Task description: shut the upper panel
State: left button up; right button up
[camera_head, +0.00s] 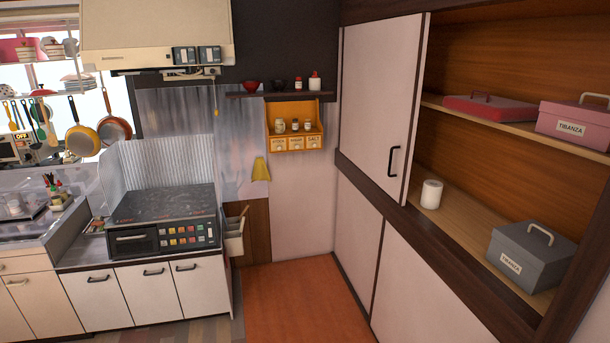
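The upper panel (376,95) is a tall white door with a black handle (393,161) near its right edge, on the wall cupboard at the right. It covers the left part of the upper cupboard. To its right the cupboard stands open and shows its brown wooden inside (480,62). Neither of my grippers is in view.
In the open cupboard are a red lidded box (487,107), a pink box (574,126), a grey box (530,256) and a white cylinder (431,194). White lower panels (425,283) are below. The orange floor (302,305) is clear. A stove (163,222) stands left.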

aim_at(383, 61)
jog(key=i+z, duration=0.1)
jog(key=i, duration=0.7)
jog(key=i+j, duration=0.15)
jog(key=i, duration=0.7)
jog(key=z, duration=0.05)
